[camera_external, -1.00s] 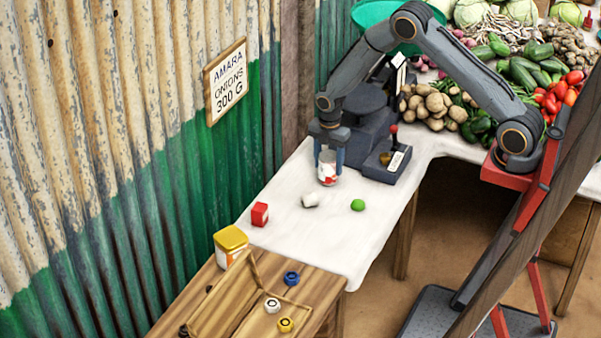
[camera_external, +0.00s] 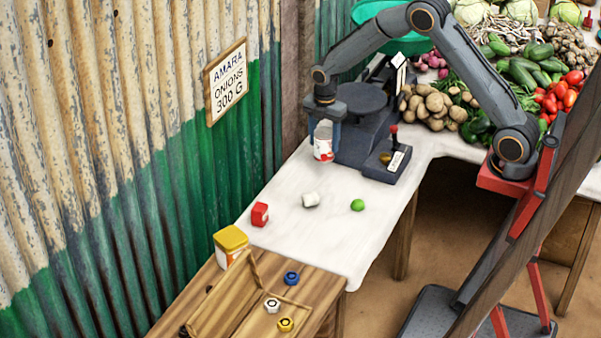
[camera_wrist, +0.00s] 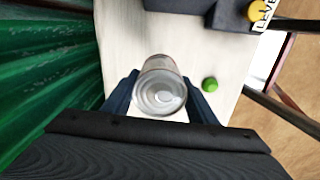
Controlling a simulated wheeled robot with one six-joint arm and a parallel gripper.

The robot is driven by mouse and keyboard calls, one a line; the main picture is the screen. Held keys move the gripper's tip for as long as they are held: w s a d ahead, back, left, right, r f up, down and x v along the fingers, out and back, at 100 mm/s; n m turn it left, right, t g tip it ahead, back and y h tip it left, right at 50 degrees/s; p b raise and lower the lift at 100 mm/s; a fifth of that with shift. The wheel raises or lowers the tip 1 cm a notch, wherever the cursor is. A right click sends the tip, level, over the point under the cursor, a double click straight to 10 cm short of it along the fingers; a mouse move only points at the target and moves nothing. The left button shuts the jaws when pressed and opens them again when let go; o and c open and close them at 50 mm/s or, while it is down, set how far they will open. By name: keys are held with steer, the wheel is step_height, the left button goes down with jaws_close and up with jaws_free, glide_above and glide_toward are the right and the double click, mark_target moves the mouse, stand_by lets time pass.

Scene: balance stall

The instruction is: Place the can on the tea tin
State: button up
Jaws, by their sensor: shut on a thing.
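My gripper (camera_external: 324,138) is shut on a white and red can (camera_external: 324,151), held upright above the white cloth in front of the scale. In the wrist view the can's round metal top (camera_wrist: 160,95) shows between the two fingers. A small red tin-like box (camera_external: 260,214) stands near the cloth's left edge, and a larger yellow-lidded container (camera_external: 231,239) stands at the wooden table's back left. I cannot tell for certain which of these is the tea tin. Both are apart from my gripper, lower left in the outside view.
A dark scale (camera_external: 365,130) stands right behind the can. A wooden tray (camera_external: 222,297) and small coloured weights are at the front. The corrugated wall (camera_external: 130,150) bounds the left side.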

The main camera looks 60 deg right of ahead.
steer(key=w+a+r+n+b, duration=0.1)
steer(key=w+a+r, duration=0.25)
steer(key=a, duration=0.75)
steer(key=w+a+r+b, duration=0.15)
steer(key=w+a, duration=0.25)
steer(key=a, duration=0.7)
steer(key=s+a+r+n, duration=0.1)
steer(key=s+a+r, duration=0.15)
steer(key=a, duration=0.85)
steer(key=s+a+r+n, duration=0.1)
steer(key=a+r, duration=0.3)
steer(key=a, duration=0.6)
steer(key=f+p, duration=0.2)
steer(key=f, duration=0.8)
steer(key=shift+a, duration=0.2)
steer(key=shift+f, duration=0.25)
steer(key=o, duration=1.3)
steer(key=shift+r, duration=0.1)
